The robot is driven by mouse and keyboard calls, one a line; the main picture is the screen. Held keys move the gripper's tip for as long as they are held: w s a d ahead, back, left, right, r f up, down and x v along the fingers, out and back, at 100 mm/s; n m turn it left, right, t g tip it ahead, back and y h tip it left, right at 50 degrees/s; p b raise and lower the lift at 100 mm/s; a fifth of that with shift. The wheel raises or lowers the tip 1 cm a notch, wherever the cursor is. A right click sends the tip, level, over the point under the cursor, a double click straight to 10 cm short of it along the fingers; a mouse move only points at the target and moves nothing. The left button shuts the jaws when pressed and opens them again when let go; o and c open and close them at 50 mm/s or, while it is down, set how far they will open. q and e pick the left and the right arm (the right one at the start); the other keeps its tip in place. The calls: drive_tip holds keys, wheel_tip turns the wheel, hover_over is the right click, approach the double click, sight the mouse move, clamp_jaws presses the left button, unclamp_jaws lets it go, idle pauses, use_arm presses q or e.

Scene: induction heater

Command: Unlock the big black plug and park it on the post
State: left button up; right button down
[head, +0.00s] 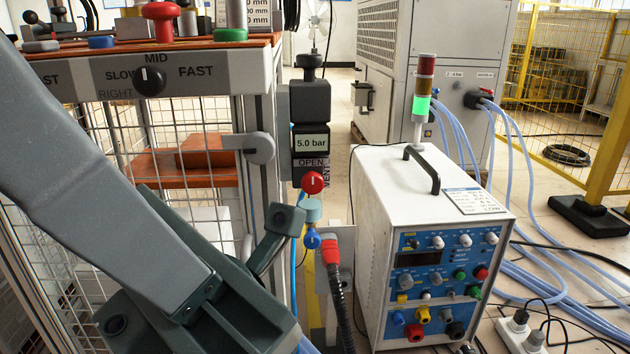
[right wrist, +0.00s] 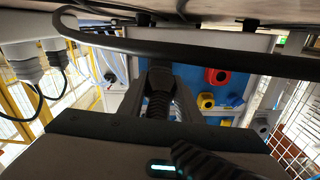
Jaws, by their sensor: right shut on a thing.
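The big black plug (right wrist: 159,82), with a ribbed cable sleeve, sits between the two grey fingers of my right gripper (right wrist: 158,104) in the right wrist view. The fingers are shut on it from both sides. It faces the heater's blue socket panel (right wrist: 235,85); whether it is seated or locked is hidden. In the head view the induction heater (head: 430,225) stands right of centre, with a black socket (head: 456,330) low on its front. I cannot identify the parking post.
Red (right wrist: 217,76) and yellow (right wrist: 206,101) sockets lie beside the plug. A black cable (right wrist: 200,48) arcs across the wrist view. A red-collared connector with a black hose (head: 331,251) hangs left of the heater.

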drive_tip(key=shift+s+r+p, duration=0.1)
drive_tip(key=shift+s+p, duration=0.25)
drive_tip(key=shift+s, duration=0.3)
drive_tip(key=shift+d, duration=0.1)
